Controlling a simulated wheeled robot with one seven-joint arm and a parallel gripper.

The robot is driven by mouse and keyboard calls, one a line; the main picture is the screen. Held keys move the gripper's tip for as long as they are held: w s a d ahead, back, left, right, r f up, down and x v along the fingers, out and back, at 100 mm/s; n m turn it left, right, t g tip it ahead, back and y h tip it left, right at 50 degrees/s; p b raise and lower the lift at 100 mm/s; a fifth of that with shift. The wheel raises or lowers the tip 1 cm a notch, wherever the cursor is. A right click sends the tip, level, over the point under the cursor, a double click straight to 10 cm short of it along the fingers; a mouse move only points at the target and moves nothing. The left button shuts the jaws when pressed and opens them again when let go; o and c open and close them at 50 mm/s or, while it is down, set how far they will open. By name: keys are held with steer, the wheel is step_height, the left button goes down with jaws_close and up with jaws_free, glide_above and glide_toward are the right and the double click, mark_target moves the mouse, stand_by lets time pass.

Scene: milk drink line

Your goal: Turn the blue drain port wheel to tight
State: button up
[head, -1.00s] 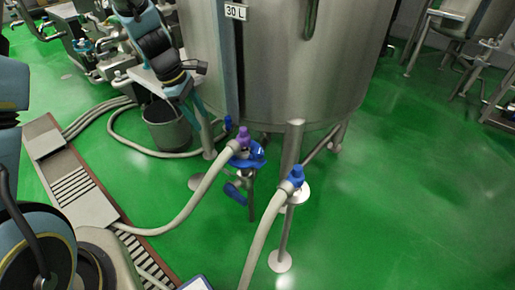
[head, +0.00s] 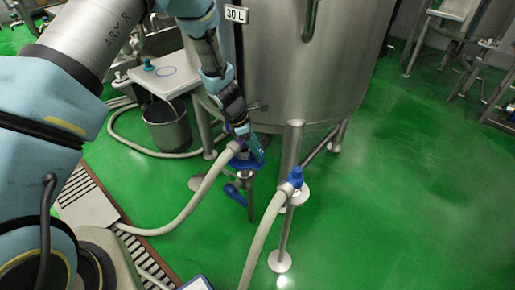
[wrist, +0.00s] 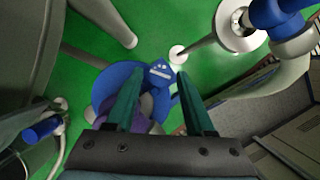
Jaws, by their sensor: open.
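The blue drain port wheel (head: 245,163) is under the tank, partly hidden by my gripper in the head view. In the wrist view the wheel (wrist: 106,84) shows its blue rim and a blue part with small white marks, with a purple fitting (wrist: 147,106) at its middle. My gripper (wrist: 159,72) is open, its two teal fingers pointing down over the wheel, one on each side of the white-marked part. In the head view my gripper (head: 256,148) is right at the wheel. I cannot tell whether the fingers touch it.
The steel tank (head: 300,70) stands close above the wheel. A tank leg (head: 290,150) and a second hose with a blue fitting (head: 296,177) are to the right. A blue lever (head: 235,194) hangs below. A grey bucket (head: 168,127) and a small table (head: 160,80) stand left.

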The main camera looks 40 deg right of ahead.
steer(key=shift+s+d+f, duration=0.1)
steer(key=shift+d+f, duration=0.1)
steer(key=shift+f, duration=0.4)
jaws_close()
